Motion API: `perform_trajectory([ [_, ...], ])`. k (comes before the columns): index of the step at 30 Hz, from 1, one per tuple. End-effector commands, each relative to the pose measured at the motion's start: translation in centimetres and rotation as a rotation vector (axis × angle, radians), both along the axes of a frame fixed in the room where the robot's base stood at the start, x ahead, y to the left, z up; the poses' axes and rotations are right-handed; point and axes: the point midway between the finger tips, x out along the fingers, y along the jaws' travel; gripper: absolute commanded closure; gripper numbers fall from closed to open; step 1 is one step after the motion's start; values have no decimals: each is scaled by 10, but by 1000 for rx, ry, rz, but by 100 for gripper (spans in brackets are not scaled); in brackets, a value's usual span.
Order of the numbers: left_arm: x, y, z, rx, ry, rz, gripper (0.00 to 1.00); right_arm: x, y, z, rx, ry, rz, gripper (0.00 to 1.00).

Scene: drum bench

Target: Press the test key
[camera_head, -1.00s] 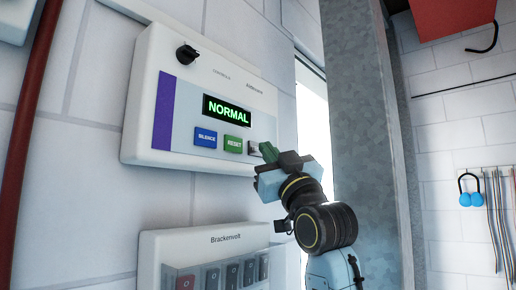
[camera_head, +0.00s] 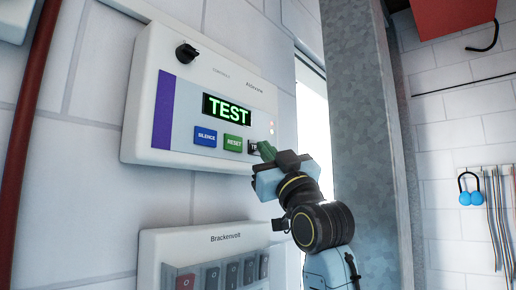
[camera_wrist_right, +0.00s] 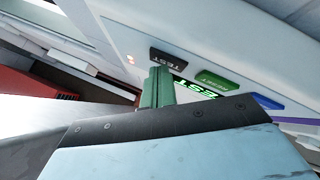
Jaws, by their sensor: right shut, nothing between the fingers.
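The dark test key (camera_head: 253,147) is the rightmost of the keys on the white wall panel (camera_head: 150,85). Its right part is hidden behind my fingers in the head view. The panel's display (camera_head: 228,107) reads TEST in green. My right gripper (camera_head: 267,151) is shut and empty, its green fingertips at the right edge of the key. In the right wrist view the test key (camera_wrist_right: 168,58) lies just beyond the fingertips (camera_wrist_right: 157,86); I cannot tell whether they touch it. My left gripper is not in view.
The green reset key (camera_head: 236,143) and blue silence key (camera_head: 206,137) sit left of the test key. A black knob (camera_head: 186,53) is above. A switch box (camera_head: 215,245) is below. A grey metal column (camera_head: 360,120) stands close to the right.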

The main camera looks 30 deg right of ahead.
Motion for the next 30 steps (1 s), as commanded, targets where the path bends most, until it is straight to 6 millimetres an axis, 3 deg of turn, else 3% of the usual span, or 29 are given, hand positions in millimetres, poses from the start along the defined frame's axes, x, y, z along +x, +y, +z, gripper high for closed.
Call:
perform_trajectory([
  [17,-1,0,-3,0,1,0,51,-13,-5,0,0,0,0,100],
  [30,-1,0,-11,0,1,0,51,-52,-22,0,0,-3,-2,100],
])
